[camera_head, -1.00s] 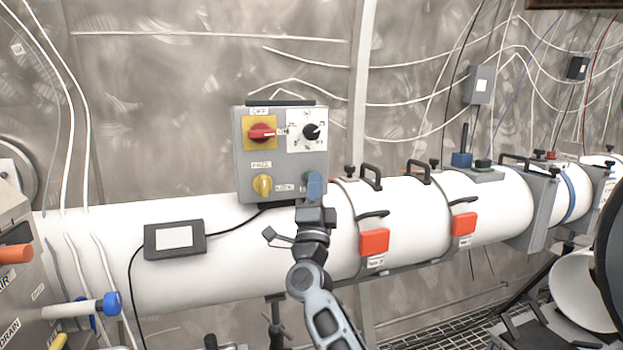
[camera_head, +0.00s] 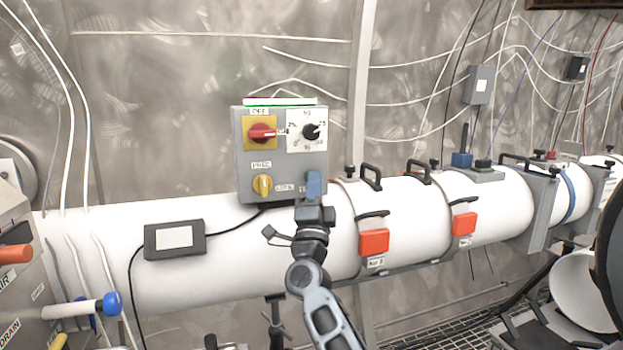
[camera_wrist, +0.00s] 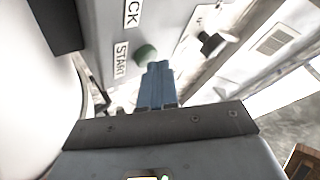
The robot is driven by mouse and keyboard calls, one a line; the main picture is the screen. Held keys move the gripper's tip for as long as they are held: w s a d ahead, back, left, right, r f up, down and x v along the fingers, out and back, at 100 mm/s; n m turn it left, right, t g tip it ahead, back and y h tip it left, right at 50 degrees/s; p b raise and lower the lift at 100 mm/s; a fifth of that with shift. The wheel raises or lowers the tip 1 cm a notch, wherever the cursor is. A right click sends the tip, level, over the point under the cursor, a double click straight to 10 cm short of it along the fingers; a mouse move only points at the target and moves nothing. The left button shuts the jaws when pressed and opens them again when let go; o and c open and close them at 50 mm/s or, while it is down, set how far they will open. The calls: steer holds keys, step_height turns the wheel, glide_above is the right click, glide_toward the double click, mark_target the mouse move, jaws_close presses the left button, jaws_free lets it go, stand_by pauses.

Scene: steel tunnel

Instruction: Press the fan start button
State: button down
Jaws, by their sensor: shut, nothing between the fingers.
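The grey control box (camera_head: 238,150) stands on the white duct in the head view. It bears a red rotary switch (camera_head: 261,133) on a yellow plate, a black dial (camera_head: 311,131) and a yellow knob (camera_head: 263,186). A bar on its top (camera_head: 279,101) glows green. My gripper (camera_head: 314,176) is at the lower right of the box front, its blue fingers shut and empty. In the wrist view, the green start button (camera_wrist: 146,54) is beside the label "START", right at my fingertips (camera_wrist: 158,66). They look touching or nearly so. In the head view my gripper hides the button.
The white duct (camera_head: 100,230) runs across the view, with red latches (camera_head: 374,242) and black handles to the right of the box. A small display (camera_head: 174,238) is fixed on the duct at left. Colored valves (camera_head: 112,302) stand at lower left.

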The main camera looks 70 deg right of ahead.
steer(key=shift+s+a, duration=0.4)
steer(key=shift+a, duration=0.05)
steer(key=s+a+p, duration=0.1)
steer(key=s+a, duration=0.3)
steer(key=shift+a+p, duration=0.3)
stand_by(0.3)
stand_by(0.8)
